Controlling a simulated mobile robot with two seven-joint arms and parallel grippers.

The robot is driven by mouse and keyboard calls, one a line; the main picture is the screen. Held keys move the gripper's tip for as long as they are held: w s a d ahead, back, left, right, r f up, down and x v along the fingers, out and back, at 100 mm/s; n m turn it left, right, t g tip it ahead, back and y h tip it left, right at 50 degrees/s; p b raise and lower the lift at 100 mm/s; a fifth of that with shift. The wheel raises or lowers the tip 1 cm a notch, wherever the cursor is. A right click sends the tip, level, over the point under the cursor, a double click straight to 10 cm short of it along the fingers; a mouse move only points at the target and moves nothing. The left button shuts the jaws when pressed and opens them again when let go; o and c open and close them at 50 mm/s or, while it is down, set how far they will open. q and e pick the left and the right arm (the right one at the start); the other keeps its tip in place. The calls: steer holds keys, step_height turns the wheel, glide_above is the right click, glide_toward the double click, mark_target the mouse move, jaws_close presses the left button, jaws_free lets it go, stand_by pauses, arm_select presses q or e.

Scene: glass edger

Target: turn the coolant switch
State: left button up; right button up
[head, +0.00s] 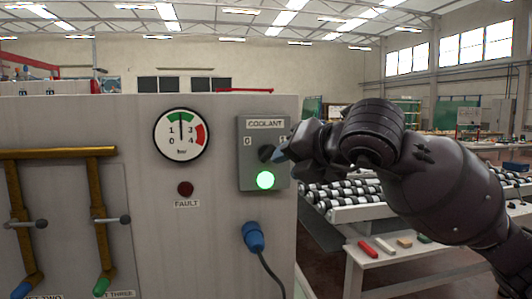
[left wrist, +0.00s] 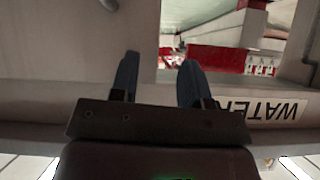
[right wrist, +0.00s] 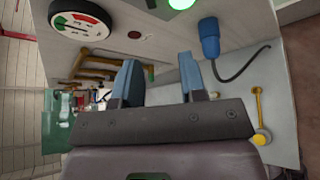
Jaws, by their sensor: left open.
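The coolant switch (head: 266,153) is a dark round knob on a grey box (head: 249,176) labelled COOLANT, with a 0 at its left. Which way the knob points is too small to tell. A green lamp (head: 265,180) glows below it. My left gripper (left wrist: 157,72) is open and empty in the left wrist view.
A pressure gauge (head: 182,135), a dark red fault lamp (head: 186,188) and a blue plug with cable (head: 254,237) are on the same panel. Brass pipes with levers (head: 60,153) stand at left. A roller conveyor (head: 345,192) and a white bench (head: 400,258) lie at right.

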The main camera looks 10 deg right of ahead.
mark_target(271, 151)
steer(key=shift+m+t+h, duration=0.6)
steer(key=shift+t+h, duration=0.1)
steer(key=w, duration=0.3)
steer(key=w+a, duration=0.1)
steer(key=w, duration=0.6)
steer(key=shift+w+a+b, duration=0.15)
steer(key=shift+b, duration=0.15)
jaws_close()
